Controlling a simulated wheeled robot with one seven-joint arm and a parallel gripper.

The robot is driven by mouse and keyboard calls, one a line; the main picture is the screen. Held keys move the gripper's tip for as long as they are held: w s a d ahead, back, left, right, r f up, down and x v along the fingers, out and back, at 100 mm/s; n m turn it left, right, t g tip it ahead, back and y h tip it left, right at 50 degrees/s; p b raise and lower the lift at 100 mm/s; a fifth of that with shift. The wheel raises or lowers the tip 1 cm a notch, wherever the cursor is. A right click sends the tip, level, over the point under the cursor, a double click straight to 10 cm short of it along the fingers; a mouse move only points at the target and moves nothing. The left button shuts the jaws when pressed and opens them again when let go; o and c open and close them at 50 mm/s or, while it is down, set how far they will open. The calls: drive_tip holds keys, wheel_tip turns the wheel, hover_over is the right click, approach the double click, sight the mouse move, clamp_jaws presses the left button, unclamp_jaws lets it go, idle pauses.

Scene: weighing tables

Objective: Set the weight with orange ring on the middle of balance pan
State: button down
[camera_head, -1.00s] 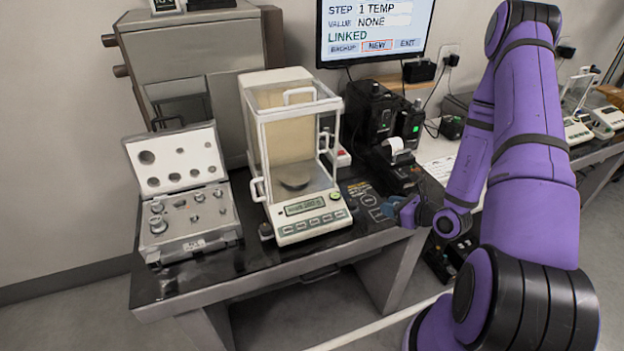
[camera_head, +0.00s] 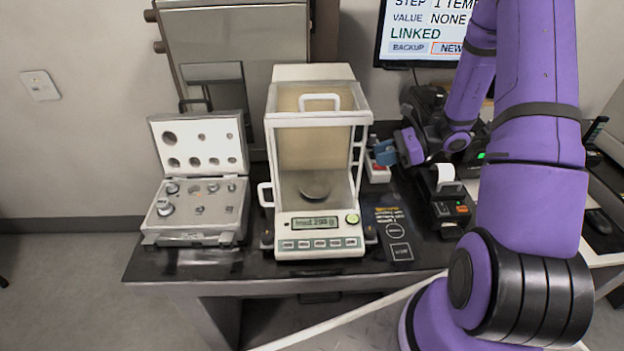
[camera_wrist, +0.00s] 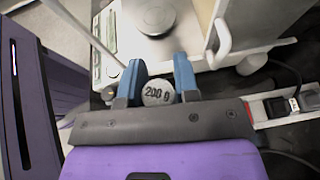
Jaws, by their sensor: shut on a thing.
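My gripper (camera_head: 386,152) is just right of the balance (camera_head: 320,232) in the head view, its blue fingers at about the middle height of the glass case. In the wrist view my gripper (camera_wrist: 157,88) is shut on a round weight (camera_wrist: 156,94) marked "200 g". No orange ring can be made out on it; the fingers hide its sides. The round balance pan (camera_head: 314,189) is inside the case and looks empty. The pan also shows ahead of the fingers in the wrist view (camera_wrist: 153,16), apart from the weight. I cannot tell clearly whether the case's side door is open.
An open weight box (camera_head: 196,212) with several weights stands left of the balance. A small printer (camera_head: 449,196) stands to the right. The case frame and a white handle (camera_wrist: 222,38) are close to the fingers. A dark mat (camera_head: 393,222) lies front right.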

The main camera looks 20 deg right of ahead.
drive_tip(key=w+a, duration=0.2)
drive_tip(key=a, duration=0.4)
drive_tip(key=w+a+f, duration=0.1)
drive_tip(key=w+a, duration=0.1)
drive_tip(key=a, duration=0.4)
drive_tip(key=w+a+f, duration=0.1)
drive_tip(key=w+a, duration=0.1)
drive_tip(key=a, duration=0.4)
drive_tip(key=shift+f, duration=0.1)
drive_tip(key=shift+s+a+f, duration=0.1)
drive_tip(key=shift+f, duration=1.95)
drive_tip(key=shift+a+f, duration=0.15)
drive_tip(key=shift+f, duration=0.2)
drive_tip(key=shift+f, duration=0.1)
drive_tip(key=c, duration=0.9)
unclamp_jaws()
drive_tip(key=shift+o, duration=0.2)
drive_tip(key=shift+d+r, duration=0.2)
drive_tip(key=v, duration=1.1)
drive_tip(key=shift+s+d, duration=0.1)
drive_tip(key=shift+d, duration=0.1)
